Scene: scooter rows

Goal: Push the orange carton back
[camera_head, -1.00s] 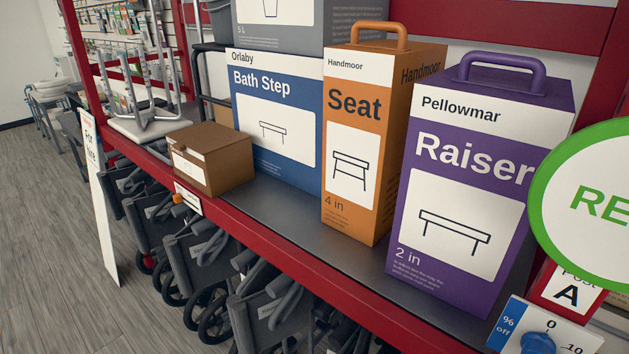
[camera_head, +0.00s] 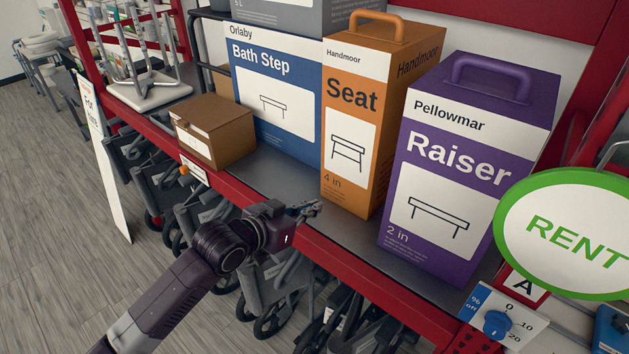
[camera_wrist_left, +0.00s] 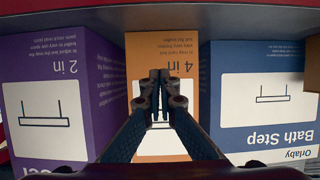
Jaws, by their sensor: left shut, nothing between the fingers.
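The orange carton (camera_head: 350,150), marked Seat, stands upright on the grey shelf between the blue Bath Step box and the purple Raiser box. Its handle (camera_head: 379,24) is on top. My left gripper (camera_head: 313,208) is shut and empty, in front of the carton's lower left front, over the shelf's front edge. In the left wrist view, which is upside down, the shut fingertips (camera_wrist_left: 159,76) point at the front face of the orange carton (camera_wrist_left: 158,48). I cannot tell whether they touch it. My right gripper is not in view.
The blue box (camera_head: 270,100) stands left of the carton and the purple box (camera_head: 465,165) right of it. A brown box (camera_head: 213,130) sits further left. The red shelf edge (camera_head: 345,265) runs along the front. A green-rimmed RENT sign (camera_head: 565,232) stands at right.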

